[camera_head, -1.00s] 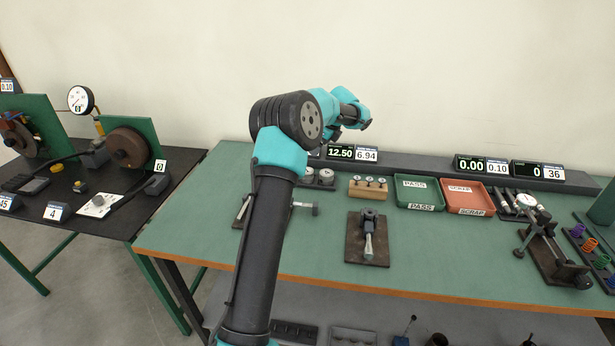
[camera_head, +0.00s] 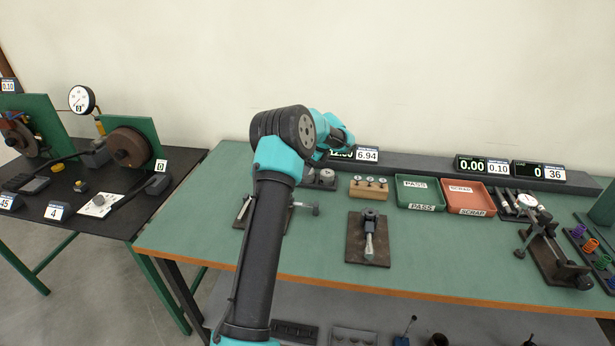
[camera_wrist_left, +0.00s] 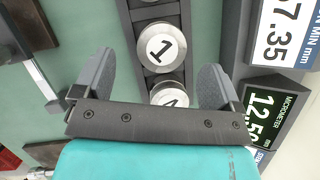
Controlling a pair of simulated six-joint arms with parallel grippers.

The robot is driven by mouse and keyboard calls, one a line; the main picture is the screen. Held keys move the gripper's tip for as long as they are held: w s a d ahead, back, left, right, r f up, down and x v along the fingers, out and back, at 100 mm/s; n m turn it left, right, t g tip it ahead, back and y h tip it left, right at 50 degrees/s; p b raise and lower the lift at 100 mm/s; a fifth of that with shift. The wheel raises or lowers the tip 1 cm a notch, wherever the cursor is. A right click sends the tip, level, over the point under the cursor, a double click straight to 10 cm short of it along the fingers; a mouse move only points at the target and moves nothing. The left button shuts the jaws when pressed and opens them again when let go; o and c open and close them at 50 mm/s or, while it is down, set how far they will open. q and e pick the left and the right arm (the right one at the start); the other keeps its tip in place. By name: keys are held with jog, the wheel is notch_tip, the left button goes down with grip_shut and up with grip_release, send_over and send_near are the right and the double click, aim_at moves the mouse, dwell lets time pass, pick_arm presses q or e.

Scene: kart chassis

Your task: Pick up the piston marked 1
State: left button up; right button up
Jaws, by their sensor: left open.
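The piston marked 1 (camera_wrist_left: 161,47) shows in the left wrist view as a round pale top with a black 1, seated in a dark rack (camera_wrist_left: 184,28). A second piston (camera_wrist_left: 170,95), with a partly covered mark that looks like a 4, sits beside it, nearer my gripper's base. My left gripper (camera_wrist_left: 157,64) is open, its two grey fingers on either side of this row, with nothing held. In the head view my own arm hides the gripper, and I cannot make out the marked piston there. My right gripper is not in view.
A micrometer display (camera_wrist_left: 268,112) stands close by my right-hand finger in the wrist view. In the head view, a wooden block with knobs (camera_head: 368,188), a green PASS tray (camera_head: 420,207), a red SCRAP tray (camera_head: 470,211) and a dark fixture plate (camera_head: 380,257) stand on the green bench.

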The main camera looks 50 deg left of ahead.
pick_arm(q)
jog(key=shift+w+x, duration=0.2)
jog(key=shift+x, duration=2.4)
jog(key=shift+d, duration=0.1)
jog(key=c, duration=1.1)
